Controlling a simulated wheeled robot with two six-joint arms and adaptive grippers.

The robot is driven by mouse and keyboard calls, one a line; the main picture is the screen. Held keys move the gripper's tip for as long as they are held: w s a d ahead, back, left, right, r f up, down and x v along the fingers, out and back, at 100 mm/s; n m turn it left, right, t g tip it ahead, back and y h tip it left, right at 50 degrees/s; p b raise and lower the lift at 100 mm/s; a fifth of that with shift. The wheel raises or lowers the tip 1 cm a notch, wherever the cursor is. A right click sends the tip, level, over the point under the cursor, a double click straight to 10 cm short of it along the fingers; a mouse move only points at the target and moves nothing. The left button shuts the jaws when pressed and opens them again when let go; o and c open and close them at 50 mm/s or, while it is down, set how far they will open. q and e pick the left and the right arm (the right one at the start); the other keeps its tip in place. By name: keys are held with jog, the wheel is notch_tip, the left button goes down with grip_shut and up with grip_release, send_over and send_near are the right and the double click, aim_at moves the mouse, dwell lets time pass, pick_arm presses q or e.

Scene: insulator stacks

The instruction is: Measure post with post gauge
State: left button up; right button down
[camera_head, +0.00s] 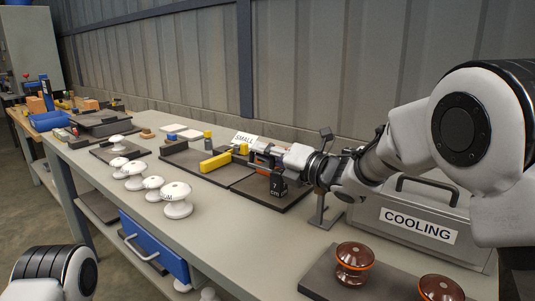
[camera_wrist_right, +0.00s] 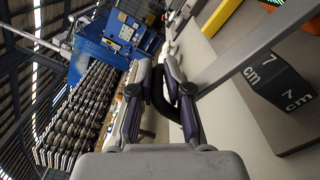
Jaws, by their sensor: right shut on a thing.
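My right gripper (camera_head: 264,152) reaches in from the right over the dark mat at the back of the bench. In the right wrist view, its fingers (camera_wrist_right: 168,88) are closed around a dark, curved thing (camera_wrist_right: 158,98). I cannot tell for sure that this is the post gauge. A black block marked "7 cm" (camera_head: 278,186) stands just below and right of the gripper; it shows large in the wrist view (camera_wrist_right: 281,92). Several white insulator posts (camera_head: 177,202) stand in a row toward the bench's front edge. My left gripper is out of view.
A yellow bar (camera_head: 215,162) lies left of my right gripper, near a "SMALL" sign (camera_head: 244,139). Brown insulators (camera_head: 355,262) stand at front right. A grey "COOLING" box (camera_head: 410,220) lies behind them, under my arm. The bench middle (camera_head: 225,225) is clear.

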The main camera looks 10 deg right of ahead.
jog(key=shift+a+f, duration=0.1)
jog(key=shift+f, duration=0.05)
jog(key=c, duration=1.2)
grip_release()
jog(key=shift+a, duration=0.35)
jog(key=shift+d, duration=0.1)
jog(key=shift+s+d, duration=0.1)
jog(key=shift+d, duration=0.05)
jog(key=v, duration=1.1)
jog(key=shift+s+d, duration=0.2)
jog(key=shift+d, duration=0.05)
